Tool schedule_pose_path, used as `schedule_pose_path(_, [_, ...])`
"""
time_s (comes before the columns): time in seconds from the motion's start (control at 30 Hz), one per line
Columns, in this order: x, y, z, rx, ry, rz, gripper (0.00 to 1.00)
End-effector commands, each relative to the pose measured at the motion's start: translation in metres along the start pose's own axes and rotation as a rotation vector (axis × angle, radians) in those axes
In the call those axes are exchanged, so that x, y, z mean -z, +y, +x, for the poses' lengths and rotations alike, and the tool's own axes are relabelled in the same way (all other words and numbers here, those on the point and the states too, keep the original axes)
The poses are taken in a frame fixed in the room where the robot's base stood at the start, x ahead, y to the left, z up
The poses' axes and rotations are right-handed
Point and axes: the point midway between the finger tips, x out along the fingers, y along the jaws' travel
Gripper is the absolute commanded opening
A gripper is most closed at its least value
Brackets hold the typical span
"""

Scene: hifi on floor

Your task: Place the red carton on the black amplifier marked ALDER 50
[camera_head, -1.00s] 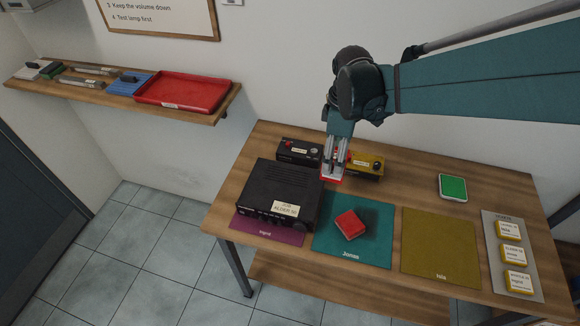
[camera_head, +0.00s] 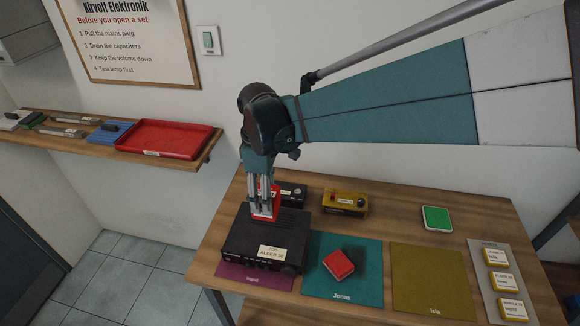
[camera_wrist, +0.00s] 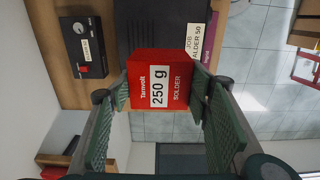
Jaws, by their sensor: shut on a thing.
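The red carton (camera_head: 262,216), labelled Tarnvolt 250 g SOLDER in the wrist view (camera_wrist: 145,65), is held between the fingers of my gripper (camera_head: 264,208). My gripper points down and is shut on the carton's sides. The black amplifier (camera_head: 248,232) with the ALDER 50 label stands at the left of the bench, partly on a purple mat. The amplifier's dark top (camera_wrist: 150,22) also shows beyond the carton in the wrist view. The carton is over the rear part of the amplifier's top; I cannot tell whether it touches.
A small black box (camera_head: 293,192) stands behind the amplifier, a yellow one (camera_head: 345,204) to its right. Another red block (camera_head: 338,264) lies on the teal mat (camera_head: 365,285). A green-topped box (camera_head: 436,218) is further right. The olive mat (camera_head: 430,285) is bare.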

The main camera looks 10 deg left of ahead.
Motion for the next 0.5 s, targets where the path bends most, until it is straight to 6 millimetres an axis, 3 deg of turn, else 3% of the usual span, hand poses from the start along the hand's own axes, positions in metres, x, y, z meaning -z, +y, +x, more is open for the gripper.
schedule_pose_path(0.3, [0.000, 0.000, 0.001, 0.000, 0.000, 0.000, 0.31])
schedule_pose_path(0.5, [0.000, 0.001, 0.018, 0.000, 0.000, 0.000, 0.31])
